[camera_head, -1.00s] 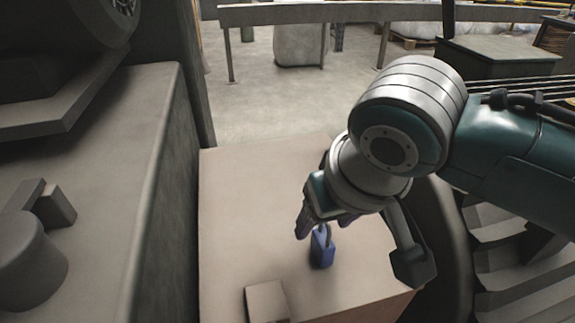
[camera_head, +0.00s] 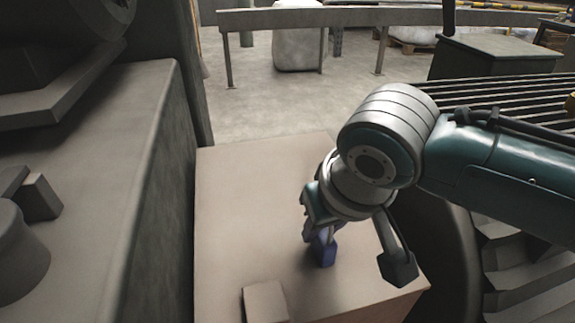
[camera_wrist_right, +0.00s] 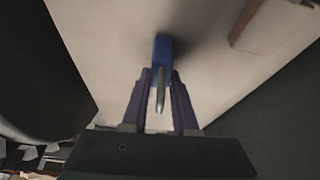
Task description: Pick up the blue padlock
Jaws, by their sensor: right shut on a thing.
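The blue padlock (camera_head: 325,252) stands at the box top, below my right gripper (camera_head: 314,232) in the head view. In the right wrist view the padlock's blue body (camera_wrist_right: 161,50) and its grey shackle (camera_wrist_right: 161,90) show between the two fingers of my right gripper (camera_wrist_right: 161,84). The right gripper is shut on the padlock. The fingers partly hide the shackle in the head view. I cannot tell whether the padlock touches the surface. My left gripper is not in view.
The pale box top (camera_head: 245,205) is mostly clear. A small beige block (camera_head: 265,302) sits near its front edge. A tall grey machine body (camera_head: 150,190) stands close on the left. Dark stepped parts (camera_head: 515,255) lie at the right.

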